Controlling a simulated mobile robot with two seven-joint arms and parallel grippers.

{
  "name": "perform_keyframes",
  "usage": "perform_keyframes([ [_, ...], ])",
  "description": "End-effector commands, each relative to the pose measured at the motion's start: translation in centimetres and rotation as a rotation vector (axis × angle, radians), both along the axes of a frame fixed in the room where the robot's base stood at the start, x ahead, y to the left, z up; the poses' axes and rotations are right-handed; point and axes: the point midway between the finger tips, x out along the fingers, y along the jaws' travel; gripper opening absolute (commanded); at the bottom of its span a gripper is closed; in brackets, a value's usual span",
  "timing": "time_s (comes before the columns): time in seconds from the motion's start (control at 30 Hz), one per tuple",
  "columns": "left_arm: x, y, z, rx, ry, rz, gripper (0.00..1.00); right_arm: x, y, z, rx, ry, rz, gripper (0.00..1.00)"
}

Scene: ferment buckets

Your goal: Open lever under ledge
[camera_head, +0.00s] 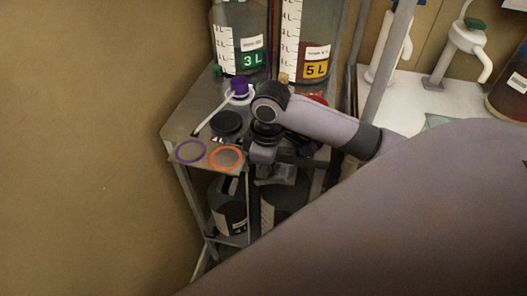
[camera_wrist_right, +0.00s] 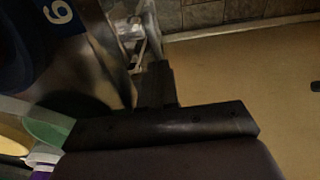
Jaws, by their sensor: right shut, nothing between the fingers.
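The ledge is the grey top shelf (camera_head: 184,122) of a metal stand in the head view. My right gripper (camera_head: 255,185) hangs at the front edge of this shelf, near its right part, and points down. It is shut with nothing held. In the right wrist view its dark fingers (camera_wrist_right: 155,84) show beside a dark container with a blue label (camera_wrist_right: 58,12). I cannot make out a lever under the ledge; the gripper and wrist cover part of that area. My left gripper is out of view.
On the shelf stand two large bottles marked 3 L (camera_head: 252,59) and 5 L (camera_head: 316,69), and a purple-capped item (camera_head: 239,86). A purple ring (camera_head: 190,151) and an orange ring (camera_head: 226,158) mark the front. A dark jug (camera_head: 230,205) stands below.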

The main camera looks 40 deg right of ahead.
Motion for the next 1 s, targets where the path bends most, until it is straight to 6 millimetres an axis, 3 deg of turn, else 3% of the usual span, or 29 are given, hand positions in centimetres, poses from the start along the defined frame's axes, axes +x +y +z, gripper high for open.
perform_keyframes([
  [0.6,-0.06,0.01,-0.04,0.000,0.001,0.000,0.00,0.10,0.35,-1.00,0.000,0.000,0.001,0.00],
  [1.0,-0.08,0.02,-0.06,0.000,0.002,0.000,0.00,0.12,0.30,-0.64,0.000,-0.002,0.001,0.00],
])
